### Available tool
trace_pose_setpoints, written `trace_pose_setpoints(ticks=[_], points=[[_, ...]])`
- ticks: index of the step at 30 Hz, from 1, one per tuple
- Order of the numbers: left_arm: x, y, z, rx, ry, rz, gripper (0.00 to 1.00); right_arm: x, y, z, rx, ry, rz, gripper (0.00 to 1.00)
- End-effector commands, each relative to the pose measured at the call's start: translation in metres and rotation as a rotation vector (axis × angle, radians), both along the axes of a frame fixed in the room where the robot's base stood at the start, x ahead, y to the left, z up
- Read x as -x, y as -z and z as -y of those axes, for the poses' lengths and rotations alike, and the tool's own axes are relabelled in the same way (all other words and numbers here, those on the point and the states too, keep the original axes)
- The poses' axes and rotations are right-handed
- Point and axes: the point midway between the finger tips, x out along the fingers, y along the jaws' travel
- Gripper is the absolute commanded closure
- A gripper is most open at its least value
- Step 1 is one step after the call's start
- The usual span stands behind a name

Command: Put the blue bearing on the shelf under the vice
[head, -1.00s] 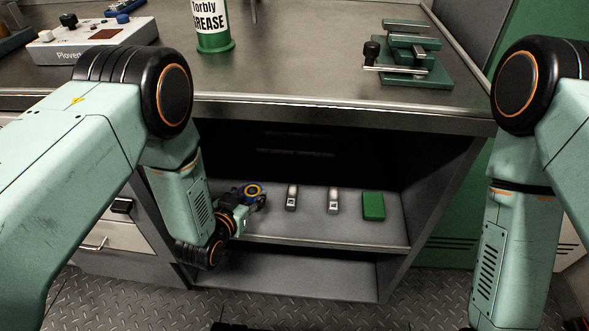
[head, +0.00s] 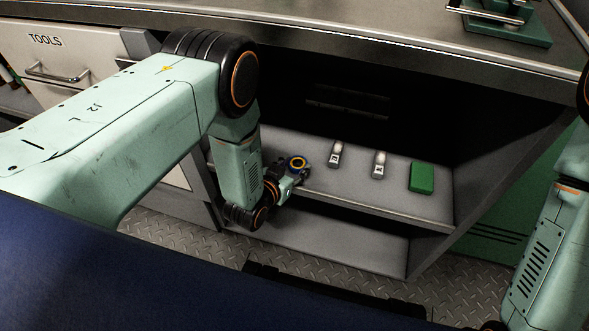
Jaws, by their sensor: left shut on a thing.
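The blue bearing (head: 298,163), a small ring with a yellowish inner band, is at the fingertips of my left gripper (head: 295,171). This gripper is shut on it, at the left part of the upper shelf (head: 340,190) inside the open cabinet. I cannot tell whether the bearing touches the shelf. The green vice (head: 507,28) stands on the worktop above and is cut by the top edge of the picture. My right arm shows at the right edge, but its gripper is out of view.
Two small pale-and-grey items (head: 336,154) (head: 379,165) and a green block (head: 421,177) stand on the shelf to the right of the bearing. The worktop edge (head: 400,55) overhangs the shelf. A drawer marked TOOLS (head: 60,62) is at the left. The shelf's front strip looks bare.

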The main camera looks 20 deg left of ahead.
Motion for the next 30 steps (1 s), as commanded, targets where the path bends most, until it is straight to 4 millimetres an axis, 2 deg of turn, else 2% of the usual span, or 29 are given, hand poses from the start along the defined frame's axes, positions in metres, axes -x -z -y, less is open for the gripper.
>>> trace_pose_setpoints(ticks=[12, 13, 20, 30], points=[[-0.0024, 0.0053, 0.0005, 0.000, 0.000, 0.004, 0.94, -0.0001, 0.0043, 0.0000, 0.000, 0.000, 0.000, 0.60], [-0.0021, 0.0047, 0.0004, 0.000, 0.000, 0.002, 0.50, -0.0001, 0.0036, 0.0000, 0.000, 0.000, 0.000, 0.60], [-0.0019, 0.0044, 0.0004, 0.000, 0.000, 0.002, 0.31, -0.0001, 0.0031, 0.0000, 0.000, 0.000, 0.000, 0.60], [-0.0019, 0.0026, 0.0003, 0.000, 0.000, 0.002, 0.30, -0.0001, 0.0019, 0.0000, 0.000, 0.000, 0.000, 0.60]])
